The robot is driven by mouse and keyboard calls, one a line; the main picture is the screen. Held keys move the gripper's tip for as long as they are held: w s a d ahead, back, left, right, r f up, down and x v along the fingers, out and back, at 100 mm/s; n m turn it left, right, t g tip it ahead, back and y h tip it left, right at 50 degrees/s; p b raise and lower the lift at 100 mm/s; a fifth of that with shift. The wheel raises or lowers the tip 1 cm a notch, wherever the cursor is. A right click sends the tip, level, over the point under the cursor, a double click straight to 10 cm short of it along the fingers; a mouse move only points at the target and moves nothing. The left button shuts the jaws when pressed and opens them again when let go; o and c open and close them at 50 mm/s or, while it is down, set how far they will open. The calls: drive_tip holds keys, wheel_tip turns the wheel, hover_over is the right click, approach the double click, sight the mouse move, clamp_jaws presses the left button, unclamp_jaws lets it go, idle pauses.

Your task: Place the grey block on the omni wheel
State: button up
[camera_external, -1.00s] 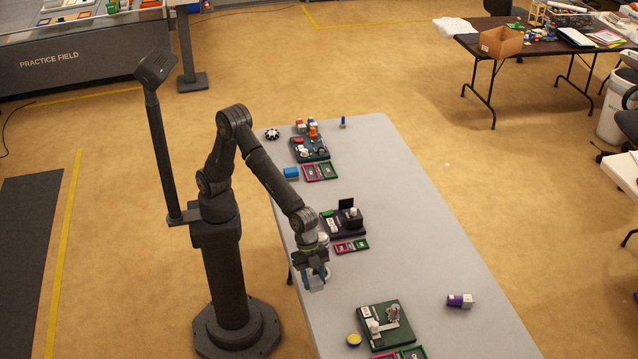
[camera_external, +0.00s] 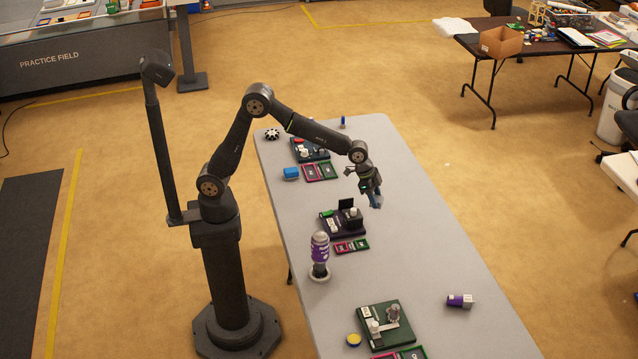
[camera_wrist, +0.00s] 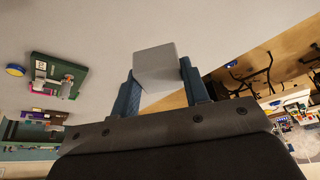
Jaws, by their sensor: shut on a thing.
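My gripper (camera_external: 375,201) is above the table, to the right of the middle board, with its fingers pointing down. In the wrist view it is shut on the grey block (camera_wrist: 156,60), a plain light grey cube between the two blue fingers. The block is too small to make out clearly in the external view. The omni wheel (camera_external: 272,134), black and white, lies at the far left corner of the table, well away from my gripper. It is not recognisable in the wrist view.
A purple-and-white cylinder (camera_external: 460,300) lies at right. A crowded board (camera_external: 310,150) sits near the wheel.

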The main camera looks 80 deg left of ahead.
drive_tip(key=w+a+n+y, duration=0.1)
drive_tip(key=w+a+n, duration=0.1)
drive_tip(key=a, duration=0.9)
drive_tip(key=w+a+n, duration=0.2)
drive_tip(key=w+a, duration=0.1)
drive_tip(key=a, duration=0.7)
drive_tip(key=s+a+n+t+y, duration=0.1)
drive_tip(key=s+a+n, duration=0.15)
drive_tip(key=a, duration=0.95)
drive_tip(key=s+a+n+y, duration=0.1)
drive_tip(key=a+n, duration=0.2)
drive_tip(key=a, duration=1)
drive_tip(key=n+g+y, duration=0.1)
drive_tip(key=n+y, duration=0.2)
drive_tip(key=n, duration=0.4)
hover_over(273, 131)
drive_tip(key=d, duration=0.2)
drive_tip(key=shift+m, duration=0.25)
drive_tip(key=f, duration=1.1)
drive_tip(key=shift+s+a+f, duration=0.2)
drive_tip(key=shift+s+f, duration=0.15)
drive_tip(key=shift+s+a+f, duration=0.1)
drive_tip(key=shift+a+f, duration=0.15)
drive_tip(key=shift+f, duration=1.85)
drive_tip(key=shift+f, duration=0.2)
